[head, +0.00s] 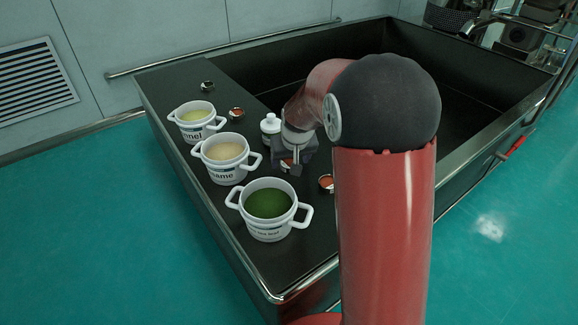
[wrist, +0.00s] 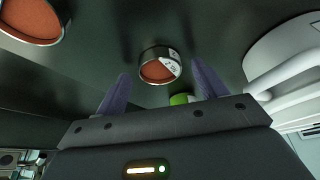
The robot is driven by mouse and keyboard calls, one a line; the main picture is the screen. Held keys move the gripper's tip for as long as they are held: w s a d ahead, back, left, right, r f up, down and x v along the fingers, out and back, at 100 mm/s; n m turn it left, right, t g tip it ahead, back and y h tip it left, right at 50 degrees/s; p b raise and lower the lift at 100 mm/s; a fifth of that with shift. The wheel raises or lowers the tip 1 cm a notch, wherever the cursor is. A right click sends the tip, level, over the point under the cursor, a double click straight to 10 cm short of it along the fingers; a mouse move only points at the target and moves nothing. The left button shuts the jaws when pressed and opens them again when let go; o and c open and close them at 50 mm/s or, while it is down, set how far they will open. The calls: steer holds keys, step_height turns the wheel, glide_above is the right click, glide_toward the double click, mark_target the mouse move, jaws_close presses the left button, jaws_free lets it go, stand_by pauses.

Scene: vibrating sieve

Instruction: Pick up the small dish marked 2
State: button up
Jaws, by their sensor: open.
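My gripper (wrist: 162,74) is open and empty. In the head view my gripper (head: 290,163) points down over a dish (head: 287,164) that it partly hides. Another dish (head: 326,183) lies to the right of it, and another (head: 236,113) to the left, near the pots.
White two-handled pots (head: 196,120) stand in a row along the counter's left side, including one with green contents (head: 268,205). A small white container (head: 270,128) stands close to my gripper's left. A dark dish (head: 207,87) lies farther back. The deep basin (head: 290,62) is behind.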

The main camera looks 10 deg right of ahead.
steer(key=shift+w+f, duration=0.2)
steer(key=shift+f, duration=0.15)
steer(key=shift+c, duration=0.3)
steer(key=c, duration=0.9)
steer(key=shift+r, duration=0.15)
steer(key=shift+c, duration=0.2)
